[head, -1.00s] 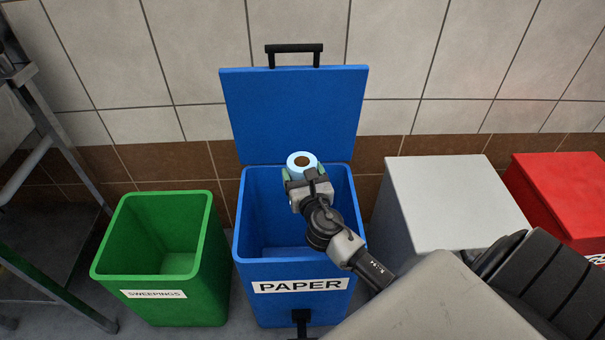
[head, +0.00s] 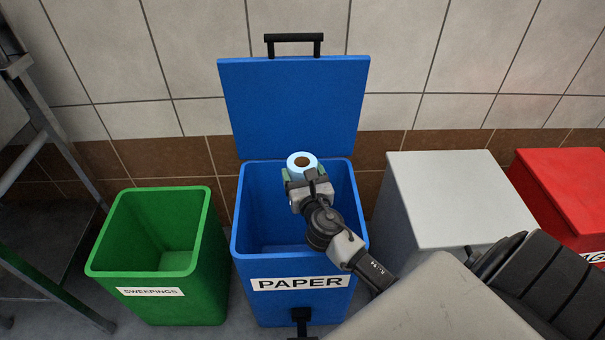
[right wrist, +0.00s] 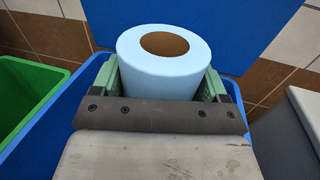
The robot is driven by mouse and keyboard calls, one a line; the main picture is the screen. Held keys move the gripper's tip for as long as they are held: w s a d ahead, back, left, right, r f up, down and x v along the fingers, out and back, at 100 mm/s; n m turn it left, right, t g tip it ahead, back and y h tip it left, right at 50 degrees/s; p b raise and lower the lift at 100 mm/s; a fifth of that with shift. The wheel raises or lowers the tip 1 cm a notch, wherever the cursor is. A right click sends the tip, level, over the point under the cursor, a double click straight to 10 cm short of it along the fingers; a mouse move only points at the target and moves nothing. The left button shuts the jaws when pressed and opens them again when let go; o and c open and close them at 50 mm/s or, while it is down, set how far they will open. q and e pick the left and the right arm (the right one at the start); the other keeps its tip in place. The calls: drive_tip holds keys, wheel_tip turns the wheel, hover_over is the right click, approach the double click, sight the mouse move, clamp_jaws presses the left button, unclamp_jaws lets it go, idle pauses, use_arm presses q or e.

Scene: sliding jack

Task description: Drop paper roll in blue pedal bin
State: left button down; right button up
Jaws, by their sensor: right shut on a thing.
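The blue pedal bin (head: 255,215) labelled PAPER stands open in the head view, its lid (head: 295,105) raised against the wall. My right gripper (head: 301,175) is over the bin's opening, shut on a light blue paper roll (head: 301,161) with a brown core. In the right wrist view the roll (right wrist: 165,60) stands upright between the green finger pads of the gripper (right wrist: 160,82). The bin's rim (right wrist: 62,128) shows beneath and beside it. A black pedal (head: 300,316) is at the bin's front foot. My left gripper is not in view.
An open green bin (head: 200,265) labelled SWEEPINGS stands left of the blue bin. A closed grey bin (head: 450,195) and a closed red bin (head: 570,190) stand to the right. A metal frame (head: 50,130) is at the far left. A tiled wall (head: 430,60) is behind.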

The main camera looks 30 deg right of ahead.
drive_tip(key=o, duration=1)
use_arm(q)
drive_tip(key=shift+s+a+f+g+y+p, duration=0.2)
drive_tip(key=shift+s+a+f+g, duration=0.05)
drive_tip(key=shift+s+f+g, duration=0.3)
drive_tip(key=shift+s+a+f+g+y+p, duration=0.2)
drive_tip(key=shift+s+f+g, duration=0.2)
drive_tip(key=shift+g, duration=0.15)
use_arm(e)
drive_tip(key=shift+o, duration=0.2)
drive_tip(key=v, duration=1)
drive_tip(key=shift+s, duration=0.35)
drive_tip(key=shift+a, duration=0.15)
